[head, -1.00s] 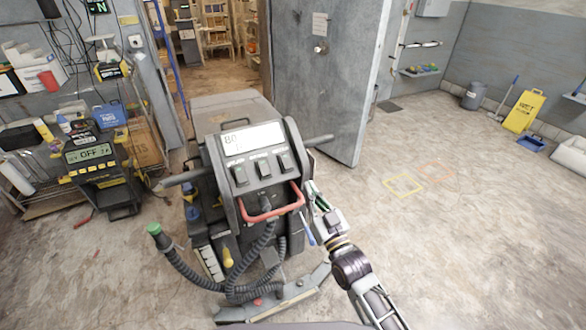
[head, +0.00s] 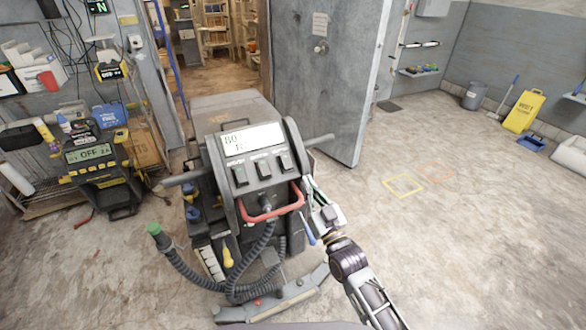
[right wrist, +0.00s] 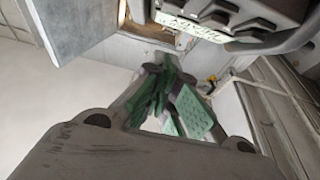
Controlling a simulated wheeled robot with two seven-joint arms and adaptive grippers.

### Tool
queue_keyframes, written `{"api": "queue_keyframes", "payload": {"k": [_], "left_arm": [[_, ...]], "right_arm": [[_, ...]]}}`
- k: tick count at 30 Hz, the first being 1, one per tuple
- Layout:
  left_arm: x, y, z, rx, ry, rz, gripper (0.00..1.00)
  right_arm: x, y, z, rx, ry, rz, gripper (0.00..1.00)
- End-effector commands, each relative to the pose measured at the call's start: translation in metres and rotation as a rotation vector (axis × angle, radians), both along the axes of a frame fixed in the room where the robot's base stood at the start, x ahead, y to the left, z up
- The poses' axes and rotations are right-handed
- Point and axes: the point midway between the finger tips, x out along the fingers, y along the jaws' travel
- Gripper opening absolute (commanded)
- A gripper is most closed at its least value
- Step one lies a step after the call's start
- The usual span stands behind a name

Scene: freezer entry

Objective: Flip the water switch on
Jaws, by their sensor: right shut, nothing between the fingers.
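The floor machine's dark control panel (head: 222,160) stands centre-left in the head view, with a lit display (head: 252,138) and three rocker switches below it. These are the left switch (head: 240,174), the middle switch (head: 263,169) and the right switch (head: 285,163). Their labels are too blurred to tell which is water. My right gripper (head: 309,184) is at the panel's right side, lower than the right switch and apart from it. In the right wrist view its green-padded fingers (right wrist: 178,97) are together and empty, with the panel's switches (right wrist: 217,14) upside down at the top. My left gripper is out of view.
A red handle bar (head: 270,214) curves out below the switches. A hose with a green end (head: 154,229) hangs at the front left. The floor to the right is clear up to a yellow sign (head: 524,110).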

Motion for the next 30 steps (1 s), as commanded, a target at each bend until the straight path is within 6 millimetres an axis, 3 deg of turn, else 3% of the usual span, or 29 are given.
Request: {"api": "queue_keyframes", "payload": {"k": [21,30], "left_arm": [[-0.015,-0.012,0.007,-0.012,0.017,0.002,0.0],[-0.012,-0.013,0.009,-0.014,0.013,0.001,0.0]], "right_arm": [[0.054,0.024,0.021,0.0,-0.001,0.001,0.0],[0.075,0.033,0.023,-0.002,0.001,0.001,0.0]]}}
